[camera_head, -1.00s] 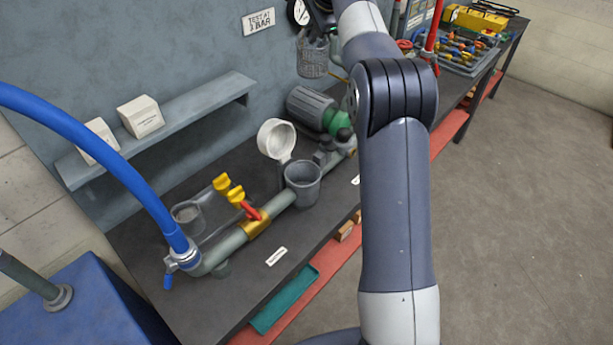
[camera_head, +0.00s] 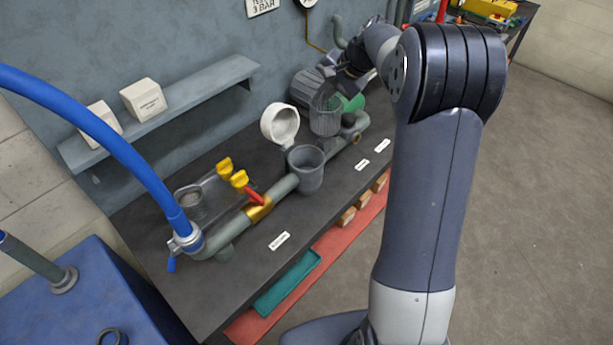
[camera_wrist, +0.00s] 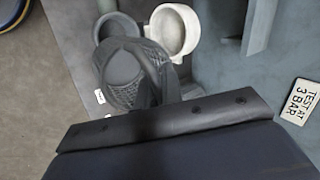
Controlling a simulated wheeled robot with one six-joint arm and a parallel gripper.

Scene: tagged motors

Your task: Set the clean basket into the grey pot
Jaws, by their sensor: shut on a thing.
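The clean basket (camera_head: 326,115), a grey mesh cup, hangs from my gripper (camera_head: 333,77). My gripper is shut on it, near its top. In the head view the basket appears behind and to the right of the grey pot (camera_head: 308,176). The pot is an open, upright cup on the pipe, and its inside looks empty. Its white round lid (camera_head: 280,124) stands swung open behind it. In the wrist view the basket (camera_wrist: 122,80) partly covers the pot (camera_wrist: 117,26), with the lid (camera_wrist: 172,28) beside it. The gripper's fingertips are hard to make out.
A motor with a green end (camera_head: 350,104) is behind the basket. A wall shelf (camera_head: 190,105) holds white boxes. The bench front is mostly clear.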

